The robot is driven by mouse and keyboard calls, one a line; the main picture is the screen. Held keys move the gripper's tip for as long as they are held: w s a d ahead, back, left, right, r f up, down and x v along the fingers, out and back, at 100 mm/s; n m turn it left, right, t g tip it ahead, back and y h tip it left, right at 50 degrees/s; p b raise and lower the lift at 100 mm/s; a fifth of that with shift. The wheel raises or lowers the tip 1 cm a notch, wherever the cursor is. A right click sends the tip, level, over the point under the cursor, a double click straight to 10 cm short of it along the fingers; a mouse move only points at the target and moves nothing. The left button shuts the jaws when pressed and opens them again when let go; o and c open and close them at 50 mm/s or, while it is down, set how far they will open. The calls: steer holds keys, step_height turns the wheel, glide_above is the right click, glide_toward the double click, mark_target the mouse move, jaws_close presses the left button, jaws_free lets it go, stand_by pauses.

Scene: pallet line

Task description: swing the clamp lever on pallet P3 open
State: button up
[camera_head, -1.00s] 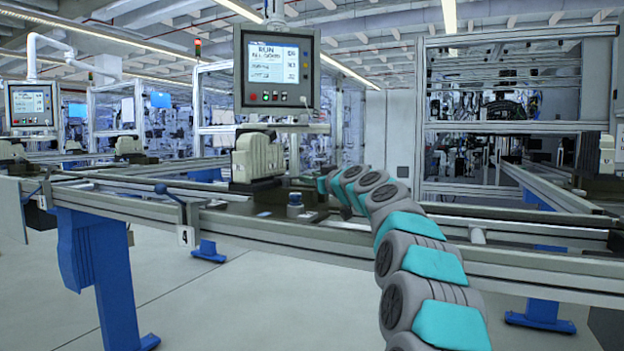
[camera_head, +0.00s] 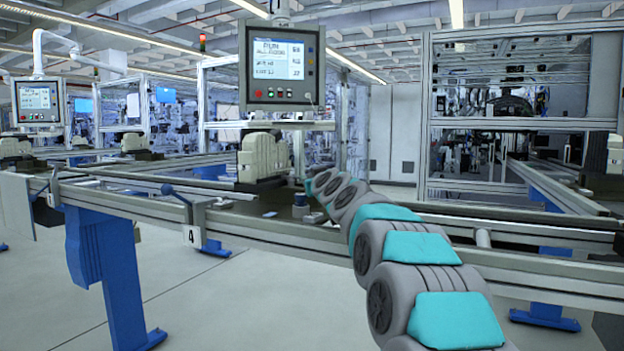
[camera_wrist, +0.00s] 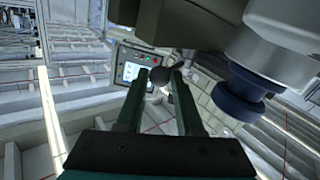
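A pale ribbed casting (camera_head: 263,156) stands on a dark pallet (camera_head: 262,186) on the rail in the head view. I cannot read a P3 label. My gripper is at the far end of my arm, right of this pallet, and its fingers are too small to make out there. In the wrist view my gripper (camera_wrist: 162,76) shows two dark green fingers standing apart. A dark round knob with a thin arm (camera_wrist: 162,75), apparently the clamp lever, shows between the fingertips. I cannot tell whether they touch it. The lever's pivot is not clear.
A grey cylinder with a blue collar (camera_wrist: 238,96) is close on the right of the fingers. A control panel (camera_head: 282,68) hangs above the line. Floor in front is clear.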

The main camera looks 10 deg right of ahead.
steer(key=o, duration=0.4)
steer(key=shift+d+r, duration=0.15)
steer(key=shift+r, duration=0.45)
steer(key=s+r, duration=0.1)
steer(key=s, duration=0.4)
steer(key=s+r+b, duration=0.1)
steer(key=s, duration=0.4)
steer(key=s+r+b, duration=0.1)
steer(key=s, duration=0.5)
steer(key=shift+r, duration=0.4)
